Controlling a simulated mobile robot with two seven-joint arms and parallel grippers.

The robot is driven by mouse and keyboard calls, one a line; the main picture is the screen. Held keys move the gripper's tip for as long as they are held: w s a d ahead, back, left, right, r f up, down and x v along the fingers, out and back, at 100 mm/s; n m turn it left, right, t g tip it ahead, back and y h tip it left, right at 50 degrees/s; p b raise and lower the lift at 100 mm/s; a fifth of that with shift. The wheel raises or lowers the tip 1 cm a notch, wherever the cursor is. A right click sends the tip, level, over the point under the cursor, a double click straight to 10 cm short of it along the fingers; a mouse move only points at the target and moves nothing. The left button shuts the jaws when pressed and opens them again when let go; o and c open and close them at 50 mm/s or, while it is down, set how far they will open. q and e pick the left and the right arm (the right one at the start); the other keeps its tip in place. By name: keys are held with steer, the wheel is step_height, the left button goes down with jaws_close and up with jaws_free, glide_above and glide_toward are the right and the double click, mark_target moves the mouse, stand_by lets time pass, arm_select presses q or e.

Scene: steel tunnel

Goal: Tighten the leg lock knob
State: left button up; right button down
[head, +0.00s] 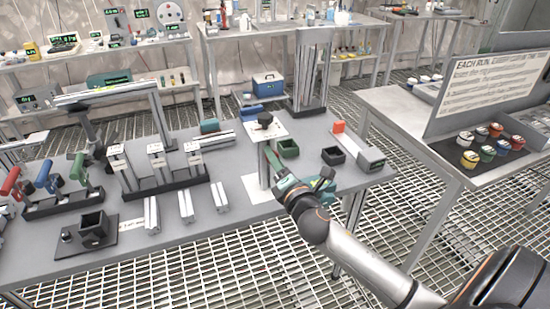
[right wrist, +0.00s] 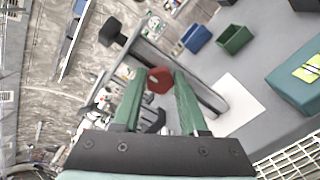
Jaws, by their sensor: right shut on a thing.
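The red leg lock knob (right wrist: 159,80) sits between the tips of my green right gripper fingers in the right wrist view, on the side of a grey upright post (right wrist: 205,92). My right gripper (head: 269,155) is shut on it. In the head view the same post (head: 264,170) stands on a white sheet (head: 262,188), and the gripper hides the red knob. A white plate (head: 280,131) with a black knob (head: 265,119) tops the post; the black knob also shows in the right wrist view (right wrist: 110,32). My left gripper is not in view.
Close to my right gripper are a green bin (head: 289,149), a black bin (head: 333,156) and a teal item with a yellow label (head: 322,186). Left stand a rack of posts (head: 160,188) and coloured handles (head: 45,175). Loose metal profiles (head: 186,205) lie in front.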

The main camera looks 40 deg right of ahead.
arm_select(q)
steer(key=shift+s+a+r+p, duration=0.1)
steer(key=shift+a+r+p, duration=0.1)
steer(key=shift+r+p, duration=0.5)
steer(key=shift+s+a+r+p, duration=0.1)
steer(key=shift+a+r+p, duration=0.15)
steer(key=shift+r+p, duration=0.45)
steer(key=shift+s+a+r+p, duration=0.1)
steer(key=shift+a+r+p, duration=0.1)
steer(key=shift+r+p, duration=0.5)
arm_select(e)
steer(key=shift+f+m, duration=0.2)
steer(key=shift+m, duration=8.2)
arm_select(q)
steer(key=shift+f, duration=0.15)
arm_select(e)
steer(key=shift+c, duration=2.2)
jaws_free()
